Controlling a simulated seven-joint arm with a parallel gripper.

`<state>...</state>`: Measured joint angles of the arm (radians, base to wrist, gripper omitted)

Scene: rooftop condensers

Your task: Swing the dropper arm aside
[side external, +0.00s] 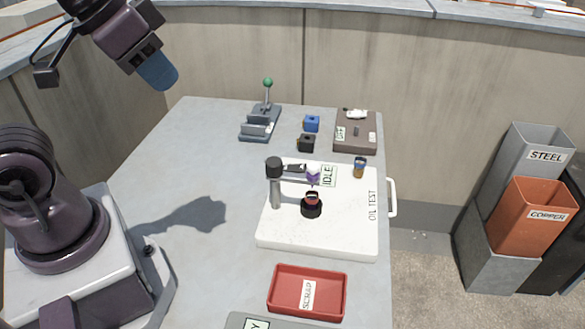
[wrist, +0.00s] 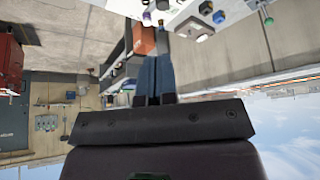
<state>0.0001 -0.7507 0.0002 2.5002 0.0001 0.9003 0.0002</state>
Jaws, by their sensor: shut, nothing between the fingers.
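The dropper arm (side external: 292,181) reaches right from a grey post with a dark cap on the white oil test board (side external: 340,231). A purple-and-white dropper (side external: 313,174) is at its end, above a dark round holder (side external: 311,210) with a red piece in it. My gripper (side external: 163,79) is up at the upper left, well away from the dropper arm and touching nothing. Its blue fingers are together and empty, as the wrist view (wrist: 154,75) also shows. In the wrist view the board is only partly visible at the top edge.
A lever with a green knob (side external: 267,83), blue (side external: 312,123) and black (side external: 306,143) blocks and a brown box (side external: 355,135) stand behind the board. A small amber bottle (side external: 360,167) stands on it. A red scrap tray (side external: 307,312) is in front. The table's left side is clear.

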